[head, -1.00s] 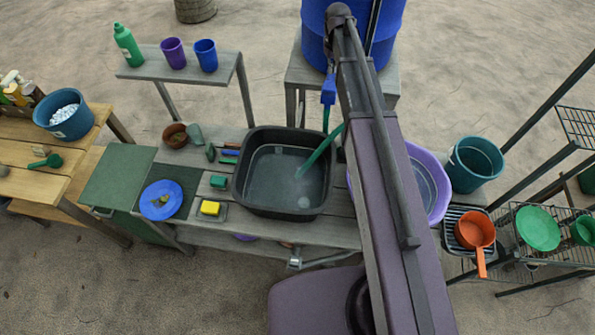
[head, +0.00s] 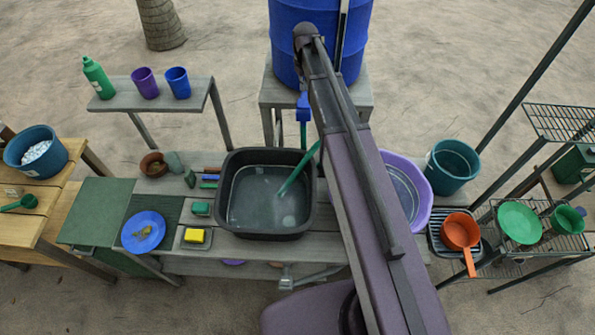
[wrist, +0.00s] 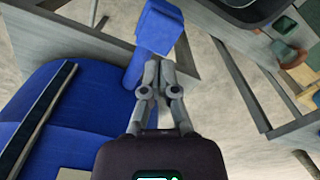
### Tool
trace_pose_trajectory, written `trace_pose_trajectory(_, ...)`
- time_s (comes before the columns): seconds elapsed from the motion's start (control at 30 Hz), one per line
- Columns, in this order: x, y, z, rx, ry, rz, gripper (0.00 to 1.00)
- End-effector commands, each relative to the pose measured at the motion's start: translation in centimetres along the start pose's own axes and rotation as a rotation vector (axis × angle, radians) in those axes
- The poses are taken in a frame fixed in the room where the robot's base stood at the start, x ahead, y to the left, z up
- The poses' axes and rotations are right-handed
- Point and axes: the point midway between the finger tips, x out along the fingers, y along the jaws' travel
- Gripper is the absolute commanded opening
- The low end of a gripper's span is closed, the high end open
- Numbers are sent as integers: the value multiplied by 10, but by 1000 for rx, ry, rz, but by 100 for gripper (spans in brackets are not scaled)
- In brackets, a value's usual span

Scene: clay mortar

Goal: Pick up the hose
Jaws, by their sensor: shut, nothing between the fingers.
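The green hose (head: 298,170) hangs from the blue tap (head: 303,106) of the blue barrel (head: 285,40). Its lower end dips into the water in the black basin (head: 232,231). My arm covers part of the space beside the hose in the head view, and my gripper is hidden there. In the wrist view my gripper (wrist: 160,66) is shut and empty, its fingertips close to the blue tap (wrist: 160,30). I cannot tell whether they touch it. I cannot make out the hose in the wrist view.
The barrel stands on a grey stand (head: 277,97). A purple tub (head: 420,185) and a teal bucket (head: 452,167) are right of my arm. Sandy ground surrounds the tables.

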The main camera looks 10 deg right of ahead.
Motion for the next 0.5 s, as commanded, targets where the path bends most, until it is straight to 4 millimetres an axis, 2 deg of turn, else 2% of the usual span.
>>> trace_pose_trajectory(0.3, 0, 0, 0, 0, 0, 0, 0)
trace_pose_trajectory(0.33, 0, 0, 0, 0, 0, 0, 3)
trace_pose_trajectory(0.5, 3, -1, 4, 3, 0, 0, 54)
